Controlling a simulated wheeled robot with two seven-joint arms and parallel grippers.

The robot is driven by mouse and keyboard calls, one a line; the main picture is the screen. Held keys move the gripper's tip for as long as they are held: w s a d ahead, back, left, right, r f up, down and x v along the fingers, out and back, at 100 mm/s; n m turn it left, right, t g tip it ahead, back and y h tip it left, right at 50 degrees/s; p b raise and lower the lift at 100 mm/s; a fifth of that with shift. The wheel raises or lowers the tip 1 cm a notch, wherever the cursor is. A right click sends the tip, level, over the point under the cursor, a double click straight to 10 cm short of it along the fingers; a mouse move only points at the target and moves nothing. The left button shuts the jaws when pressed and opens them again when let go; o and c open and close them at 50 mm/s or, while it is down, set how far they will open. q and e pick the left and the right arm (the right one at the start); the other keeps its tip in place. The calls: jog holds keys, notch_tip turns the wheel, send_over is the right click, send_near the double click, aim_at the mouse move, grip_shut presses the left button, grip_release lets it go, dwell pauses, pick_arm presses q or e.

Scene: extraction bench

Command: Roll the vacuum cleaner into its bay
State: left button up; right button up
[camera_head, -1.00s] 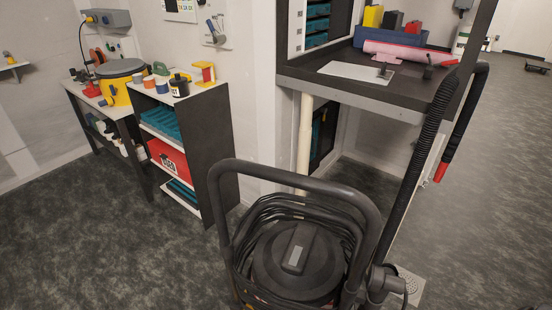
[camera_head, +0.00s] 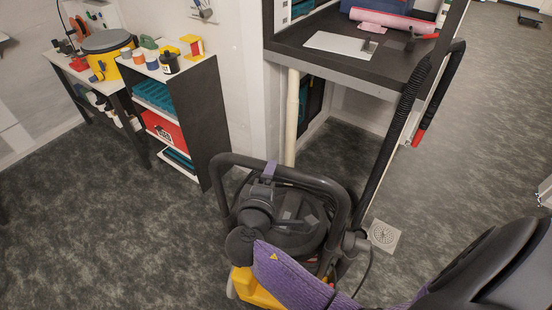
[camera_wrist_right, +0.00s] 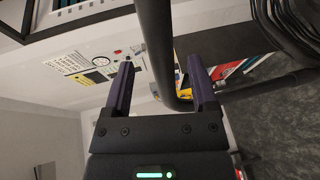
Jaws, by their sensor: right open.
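The vacuum cleaner (camera_head: 290,240) stands on the floor at the bottom middle of the head view, with a black tubular push handle (camera_head: 225,185). My right arm comes in from the right across the vacuum's front. My right gripper (camera_head: 270,167) is at the handle's top bar, with a purple finger showing there. In the right wrist view, my open gripper (camera_wrist_right: 158,70) has a purple finger on each side of the dark handle tube (camera_wrist_right: 155,40). Contact cannot be told. An open space (camera_head: 348,145) lies under the black counter, behind the vacuum. My left gripper is out of view.
The black counter (camera_head: 330,68) overhangs the open space, with a pale pipe (camera_head: 292,115) at its left. The vacuum's ribbed hose (camera_head: 390,140) rises beside the counter's right end. A dark shelf unit (camera_head: 195,120) stands left.

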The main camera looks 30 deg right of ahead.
jog(key=x, duration=0.6)
jog(key=shift+s, duration=0.1)
jog(key=shift+a, duration=0.1)
grip_shut()
jog(key=shift+f, duration=0.1)
dwell(0.4)
dwell(0.5)
